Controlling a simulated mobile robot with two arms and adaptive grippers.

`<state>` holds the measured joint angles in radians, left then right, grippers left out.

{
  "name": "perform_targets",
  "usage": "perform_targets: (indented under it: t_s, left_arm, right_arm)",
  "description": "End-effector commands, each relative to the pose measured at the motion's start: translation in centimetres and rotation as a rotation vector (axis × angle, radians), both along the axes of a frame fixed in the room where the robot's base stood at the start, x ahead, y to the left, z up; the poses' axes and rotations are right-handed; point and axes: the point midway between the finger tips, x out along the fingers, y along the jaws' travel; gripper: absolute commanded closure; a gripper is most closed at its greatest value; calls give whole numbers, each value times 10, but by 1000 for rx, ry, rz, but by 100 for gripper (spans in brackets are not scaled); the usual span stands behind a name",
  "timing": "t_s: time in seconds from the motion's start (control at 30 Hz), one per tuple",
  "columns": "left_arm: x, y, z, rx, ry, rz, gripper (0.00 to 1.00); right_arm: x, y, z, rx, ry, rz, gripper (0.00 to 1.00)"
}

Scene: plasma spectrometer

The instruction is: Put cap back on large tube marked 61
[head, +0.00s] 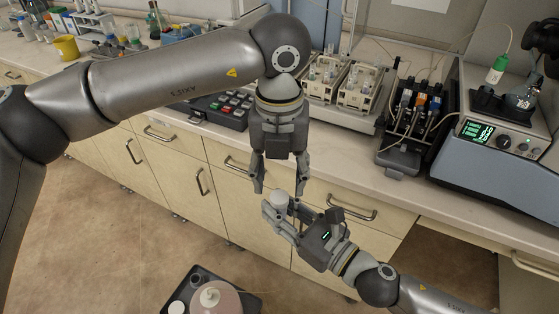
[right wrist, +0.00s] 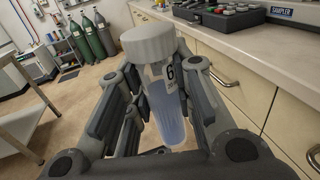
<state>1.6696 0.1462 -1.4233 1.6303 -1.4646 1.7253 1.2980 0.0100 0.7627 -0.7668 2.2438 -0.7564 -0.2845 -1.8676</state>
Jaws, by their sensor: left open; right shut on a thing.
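My right gripper (head: 285,213) is shut on a large clear tube (right wrist: 166,118) with bluish liquid, held upright off the counter. Its label shows a "6"; the rest of the marking is hidden by a finger. A white cap (right wrist: 149,43) sits on the tube's top in the right wrist view; how tightly it is seated I cannot tell. In the head view the cap (head: 281,197) shows between the right fingers. My left gripper (head: 279,187) is open and points down, just above the cap, with its fingertips on either side and nothing held.
The counter (head: 345,140) with drawers below lies behind the grippers. A dark tray (head: 178,290) with a round container is at the bottom. Floor between is clear.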

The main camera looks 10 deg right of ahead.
Motion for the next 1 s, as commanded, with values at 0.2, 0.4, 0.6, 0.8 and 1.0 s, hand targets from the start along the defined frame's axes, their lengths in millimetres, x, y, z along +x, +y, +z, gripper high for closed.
perform_targets:
  t_s: [0.2, 0.4, 0.6, 0.8, 1.0]
  left_arm:
    - [0, 1, -34, 1, 2, 1, 50]
    - [0, 0, -47, 0, 0, 1, 50]
    - [0, 0, -49, 0, 0, 0, 50]
    - [0, 0, -49, 0, 0, 1, 63]
    - [0, 0, -49, 0, 0, 0, 89]
  right_arm:
    - [0, 0, 0, 1, -1, 0, 100]
    - [0, 0, 0, 1, -1, 0, 100]
    - [0, 0, 0, 1, -1, 0, 100]
    - [0, 0, 0, 1, -1, 0, 100]
    - [0, 0, 0, 1, -1, 0, 100]
